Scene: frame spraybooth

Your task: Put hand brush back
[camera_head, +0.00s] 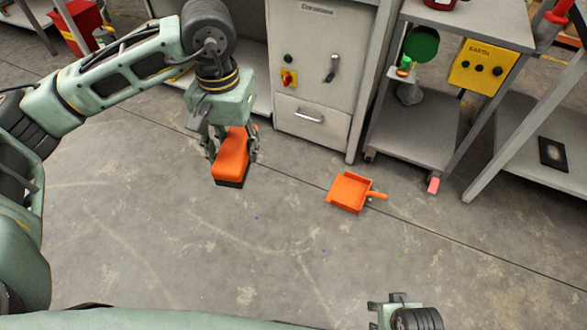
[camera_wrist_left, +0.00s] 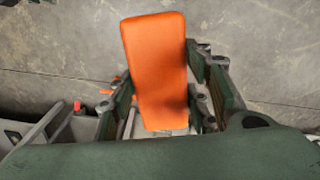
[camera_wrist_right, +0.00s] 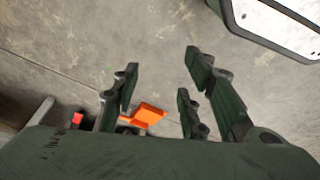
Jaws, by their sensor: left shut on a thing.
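The hand brush (camera_head: 231,155) has an orange body with dark bristles underneath. My left gripper (camera_head: 233,150) is shut on it and holds it above the floor, left of the cabinet. In the left wrist view the orange brush (camera_wrist_left: 156,65) lies between the fingers, its bristles hidden. An orange dustpan (camera_head: 350,192) lies on the floor in front of the cabinet, and it also shows in the right wrist view (camera_wrist_right: 149,113). My right gripper (camera_head: 385,306) is at the bottom of the head view. In the right wrist view its fingers (camera_wrist_right: 160,95) are apart with nothing between them.
A grey cabinet (camera_head: 312,75) with a drawer stands at the back. Right of it is a grey table (camera_head: 470,22) with a lower shelf and a yellow control box (camera_head: 483,68). A red container (camera_head: 80,25) stands at the upper left. The floor (camera_head: 240,250) in front is mostly clear.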

